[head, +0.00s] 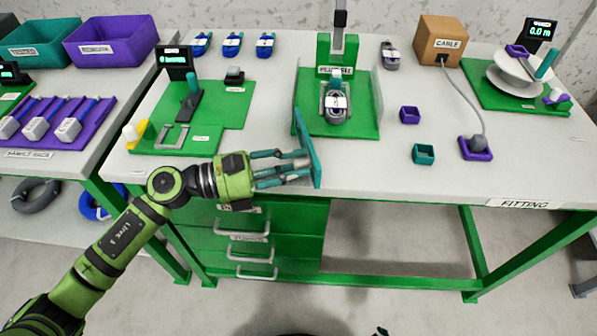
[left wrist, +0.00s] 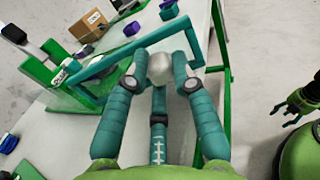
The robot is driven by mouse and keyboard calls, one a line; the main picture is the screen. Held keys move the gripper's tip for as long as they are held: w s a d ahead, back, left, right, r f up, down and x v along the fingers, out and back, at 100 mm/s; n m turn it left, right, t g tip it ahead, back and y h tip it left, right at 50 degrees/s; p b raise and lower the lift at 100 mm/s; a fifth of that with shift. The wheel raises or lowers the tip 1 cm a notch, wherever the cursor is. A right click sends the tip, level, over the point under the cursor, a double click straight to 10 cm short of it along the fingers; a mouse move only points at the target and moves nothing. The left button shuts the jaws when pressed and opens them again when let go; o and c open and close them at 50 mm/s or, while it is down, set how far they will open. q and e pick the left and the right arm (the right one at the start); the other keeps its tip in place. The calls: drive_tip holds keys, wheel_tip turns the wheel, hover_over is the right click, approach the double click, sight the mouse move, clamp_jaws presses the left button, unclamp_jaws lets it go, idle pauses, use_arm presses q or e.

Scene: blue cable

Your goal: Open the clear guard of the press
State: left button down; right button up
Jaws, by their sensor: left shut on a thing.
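The press (head: 337,62) stands on a green base plate (head: 365,125) at the back middle of the table. Its clear guard (head: 316,165) has a teal frame and shows nearly edge-on, swung outward from the press's left side toward the table's front edge. The frame also shows in the left wrist view (left wrist: 112,62). My left gripper (head: 302,165) is at the guard's free end, with its fingers shut around a pale round knob (left wrist: 160,68). My right gripper (left wrist: 296,104) shows at the right of the left wrist view, clear of everything, its dark fingers apart.
A labelled part (head: 337,105) sits in the press. A green fixture plate (head: 200,120) lies left of it. Small purple (head: 410,115) and teal (head: 423,154) boxes, a cable box (head: 442,42) and a reel (head: 517,75) are to the right. Drawers (head: 250,240) lie below the left arm.

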use_arm(q)
drive_tip(key=shift+a+r, duration=0.1)
drive_tip(key=shift+r, duration=0.2)
drive_tip(key=c, duration=1.1)
unclamp_jaws()
drive_tip(key=shift+f, duration=0.1)
drive_tip(key=shift+s+a+f, duration=0.1)
drive_tip(key=shift+s+a, duration=0.05)
drive_tip(key=shift+a, duration=0.25)
drive_tip(key=v, duration=1.1)
drive_tip(key=shift+a, duration=0.1)
